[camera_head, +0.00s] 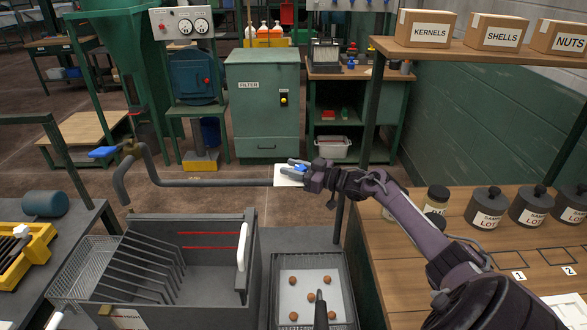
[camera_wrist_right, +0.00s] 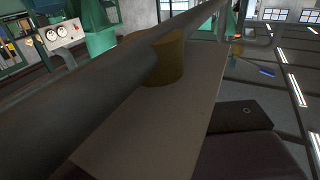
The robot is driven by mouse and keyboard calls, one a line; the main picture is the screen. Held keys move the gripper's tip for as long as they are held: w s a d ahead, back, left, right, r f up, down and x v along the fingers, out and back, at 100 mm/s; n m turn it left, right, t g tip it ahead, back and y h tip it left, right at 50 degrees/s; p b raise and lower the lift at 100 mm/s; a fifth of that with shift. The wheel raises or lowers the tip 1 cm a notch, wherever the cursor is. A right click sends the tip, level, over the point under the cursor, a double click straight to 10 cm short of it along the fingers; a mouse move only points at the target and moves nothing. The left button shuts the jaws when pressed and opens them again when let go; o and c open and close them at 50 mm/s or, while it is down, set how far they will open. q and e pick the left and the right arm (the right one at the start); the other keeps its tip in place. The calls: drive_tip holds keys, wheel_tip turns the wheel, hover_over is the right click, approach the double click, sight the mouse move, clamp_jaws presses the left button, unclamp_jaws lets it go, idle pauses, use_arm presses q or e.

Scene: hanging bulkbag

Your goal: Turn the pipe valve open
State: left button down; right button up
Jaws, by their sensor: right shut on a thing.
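A grey pipe (camera_head: 215,183) runs across the middle of the head view. At its left end, by a bend, is a brass fitting (camera_head: 131,148) with a flat blue handle (camera_head: 103,152). My right gripper (camera_head: 289,175) is at the pipe's right visible stretch, shut, with a pale plate-like piece and a small blue piece at its tip. In the right wrist view the pipe (camera_wrist_right: 110,75) passes close in front of a brass valve body (camera_wrist_right: 170,62), beside the pale piece (camera_wrist_right: 165,125). The exact part held is hidden. My left gripper is out of view.
A dark bin with a rack (camera_head: 195,295) and a tray of several brown balls (camera_head: 300,280) stand below the pipe. A wooden shelf bench (camera_head: 400,285) with jars (camera_head: 487,205) lies right, boxes (camera_head: 428,28) above. A green filter cabinet (camera_head: 265,110) stands behind.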

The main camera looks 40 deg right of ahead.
drive_tip(key=shift+r+m+h+p, duration=0.2)
drive_tip(key=shift+m+h+p, duration=0.15)
drive_tip(key=shift+p, duration=0.45)
drive_tip(key=m+h+p, duration=0.2)
drive_tip(key=h, duration=0.1)
drive_tip(key=m+h+p, duration=0.2)
drive_tip(key=h+p, duration=0.1)
drive_tip(key=d+m+t+h+p, duration=0.1)
drive_tip(key=m+h+p, duration=0.1)
drive_tip(key=h+p, duration=0.1)
drive_tip(key=shift+h, duration=0.35)
drive_tip(key=m+g+h+b, duration=0.1)
drive_tip(key=m+g+h, duration=0.1)
drive_tip(key=h, duration=0.1)
drive_tip(key=d+m+g+h+b, duration=0.1)
drive_tip(key=m+g+h, duration=0.1)
drive_tip(key=m+h, duration=0.1)
drive_tip(key=m+g+h+b, duration=0.1)
drive_tip(key=m+g+h, duration=0.1)
drive_tip(key=m+h, duration=0.1)
drive_tip(key=shift+s+d+f+h, duration=0.2)
drive_tip(key=shift+s+f+h, duration=0.1)
drive_tip(key=shift+h, duration=0.5)
drive_tip(key=shift+r+m+g, duration=0.15)
drive_tip(key=shift+m+g, duration=0.1)
drive_tip(key=shift+g, duration=0.15)
